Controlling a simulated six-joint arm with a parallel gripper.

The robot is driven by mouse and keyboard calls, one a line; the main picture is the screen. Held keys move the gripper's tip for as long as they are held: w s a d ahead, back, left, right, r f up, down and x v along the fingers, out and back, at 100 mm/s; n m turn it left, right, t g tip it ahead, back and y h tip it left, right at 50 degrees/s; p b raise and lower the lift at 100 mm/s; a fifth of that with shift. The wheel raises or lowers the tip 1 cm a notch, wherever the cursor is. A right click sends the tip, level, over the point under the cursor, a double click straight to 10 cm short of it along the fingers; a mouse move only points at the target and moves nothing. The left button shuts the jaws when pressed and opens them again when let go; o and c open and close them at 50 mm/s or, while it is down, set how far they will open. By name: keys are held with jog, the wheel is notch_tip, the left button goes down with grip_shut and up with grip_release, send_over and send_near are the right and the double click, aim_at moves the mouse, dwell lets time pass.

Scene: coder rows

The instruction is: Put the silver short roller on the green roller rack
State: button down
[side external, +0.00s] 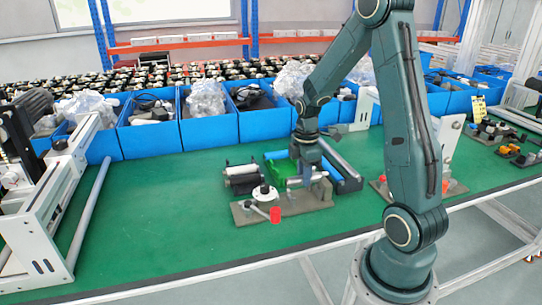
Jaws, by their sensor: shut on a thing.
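My gripper (309,179) points down near the middle of the bench and is shut on the silver short roller (295,183). The roller lies roughly level, just above or on a grey fixture plate (312,202); I cannot tell if they touch. The fingers hide part of the roller. The green roller rack (275,157) is just behind and to the left of my gripper, partly hidden by it.
A white roller (242,170) sits on a dark rack left of the green one. A rack with a long blue roller (338,160) is at the right. A fixture with a white disc and red knob (275,214) is in front. Blue bins (210,128) line the back.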

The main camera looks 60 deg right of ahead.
jog(key=shift+r, duration=0.15)
notch_tip(320, 180, up, 7)
jog(key=shift+f, duration=0.1)
jog(key=shift+w+d+r, duration=0.15)
jog(key=shift+r, duration=0.05)
jog(key=shift+w+d, duration=4.15)
jog(key=shift+d, duration=0.2)
jog(key=shift+g+y, duration=0.3)
jog(key=shift+s+a+f, duration=0.1)
jog(key=shift+f, duration=2.5)
jog(key=shift+f, duration=0.1)
jog(key=shift+f, duration=1.8)
jog(key=shift+f, duration=0.3)
